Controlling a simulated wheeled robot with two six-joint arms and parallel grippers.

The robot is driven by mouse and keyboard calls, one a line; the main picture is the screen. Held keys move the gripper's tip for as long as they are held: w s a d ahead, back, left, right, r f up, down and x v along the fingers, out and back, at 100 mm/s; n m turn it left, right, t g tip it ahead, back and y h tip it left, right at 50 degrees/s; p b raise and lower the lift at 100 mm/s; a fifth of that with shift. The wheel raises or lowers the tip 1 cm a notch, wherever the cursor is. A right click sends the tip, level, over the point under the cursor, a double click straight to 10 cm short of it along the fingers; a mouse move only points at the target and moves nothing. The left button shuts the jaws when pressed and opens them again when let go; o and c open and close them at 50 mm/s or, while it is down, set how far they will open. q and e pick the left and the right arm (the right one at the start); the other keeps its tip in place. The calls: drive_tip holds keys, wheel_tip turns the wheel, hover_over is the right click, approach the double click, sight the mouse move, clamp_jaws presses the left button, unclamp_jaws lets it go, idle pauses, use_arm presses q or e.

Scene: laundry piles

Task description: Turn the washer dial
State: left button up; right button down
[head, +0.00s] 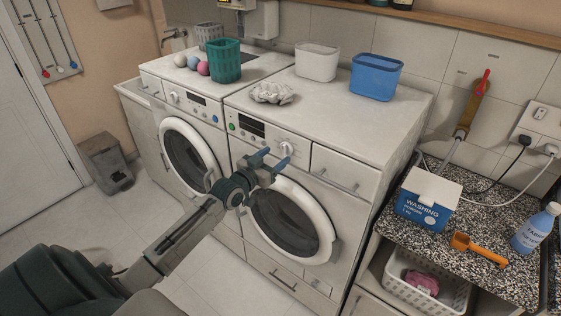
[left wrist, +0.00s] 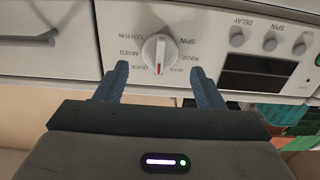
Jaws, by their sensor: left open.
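The washer dial (head: 286,149) is a round white knob on the control panel of the right-hand machine (head: 240,118). In the left wrist view the dial (left wrist: 160,50) is upright to the camera, with upside-down labels around it and a red mark at its lower edge. My left gripper (head: 274,157) is in front of the panel at the dial. It is open and empty, and in the left wrist view its blue fingertips (left wrist: 160,70) appear on either side of the dial's lower part. I cannot tell whether they reach around it. My right gripper is not in view.
A second washer (head: 187,147) stands to the left. Baskets, a white bin (head: 317,61) and a blue bin (head: 376,77) stand on top. A drawer handle (head: 336,180) juts out right of the dial. A speckled counter with a washing-powder box (head: 427,200) is at right.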

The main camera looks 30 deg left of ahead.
sight(283, 150)
use_arm(q)
drive_tip(key=shift+w+d+f+b, duration=0.1)
drive_tip(key=shift+w+f+b, duration=0.1)
drive_tip(key=shift+w+b, duration=0.75)
drive_tip(key=shift+w+r+b, duration=0.2)
drive_tip(key=shift+w+b, duration=0.1)
drive_tip(key=shift+w, duration=0.6)
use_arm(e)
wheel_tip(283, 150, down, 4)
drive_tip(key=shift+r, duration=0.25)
